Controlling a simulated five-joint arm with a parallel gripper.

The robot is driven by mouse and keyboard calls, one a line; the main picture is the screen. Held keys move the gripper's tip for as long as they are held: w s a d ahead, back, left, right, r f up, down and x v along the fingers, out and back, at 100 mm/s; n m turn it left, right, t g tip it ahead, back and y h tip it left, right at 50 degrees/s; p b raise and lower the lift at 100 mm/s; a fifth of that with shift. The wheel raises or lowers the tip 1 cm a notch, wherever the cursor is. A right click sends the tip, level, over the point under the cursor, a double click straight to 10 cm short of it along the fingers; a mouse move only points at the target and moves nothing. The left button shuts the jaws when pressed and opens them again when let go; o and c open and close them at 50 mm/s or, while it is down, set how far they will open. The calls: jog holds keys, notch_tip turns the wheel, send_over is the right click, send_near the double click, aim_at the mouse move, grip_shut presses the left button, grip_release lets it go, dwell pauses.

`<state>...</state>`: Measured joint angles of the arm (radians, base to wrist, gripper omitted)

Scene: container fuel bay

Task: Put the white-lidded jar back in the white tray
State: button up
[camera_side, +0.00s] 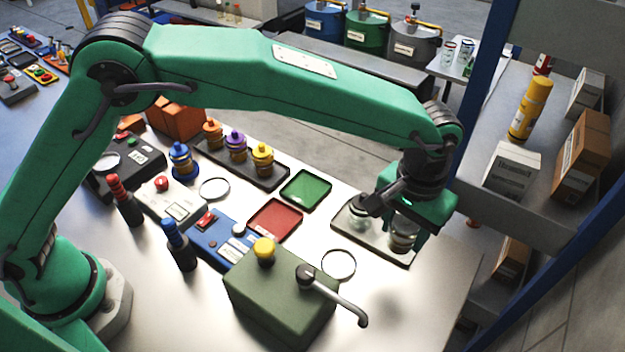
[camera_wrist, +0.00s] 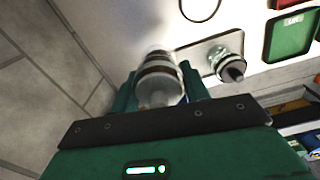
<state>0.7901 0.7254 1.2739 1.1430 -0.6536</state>
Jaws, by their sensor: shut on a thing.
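My gripper (camera_side: 404,226) is shut on a glass jar (camera_side: 403,238), which also shows between the two green fingers in the wrist view (camera_wrist: 159,88). The jar's near end looks pale and whitish, consistent with a white lid, and its far end is blurred. The white tray (camera_side: 375,246) lies on the table below my gripper. The held jar appears over the tray's right part in the side view; I cannot tell whether it touches the tray. A second jar (camera_side: 354,213) stands in the tray, with a dark knob on top in the wrist view (camera_wrist: 230,70).
A green tray (camera_side: 305,189) and a red tray (camera_side: 275,219) lie left of the white tray. A green box (camera_side: 280,300) with a yellow button and a lever stands in front, near a white ring (camera_side: 339,264). A blue shelf post (camera_side: 475,100) rises at the right.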

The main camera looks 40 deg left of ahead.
jog(key=w+f, duration=0.1)
jog(key=w, duration=0.1)
jog(key=w+a+f, duration=0.1)
jog(key=w, duration=0.1)
jog(key=w+a+f, duration=0.1)
jog(key=w+f, duration=0.1)
jog(key=shift+w+a+f, duration=0.1)
jog(key=shift+w+a, duration=0.15)
jog(key=shift+w, duration=0.15)
jog(key=shift+f, duration=2)
jog(key=shift+f, duration=0.1)
jog(key=o, duration=1.1)
jog(key=shift+f, duration=0.1)
jog(key=shift+c, duration=0.2)
notch_tip(320, 180, up, 12)
jog(key=shift+r, duration=0.2)
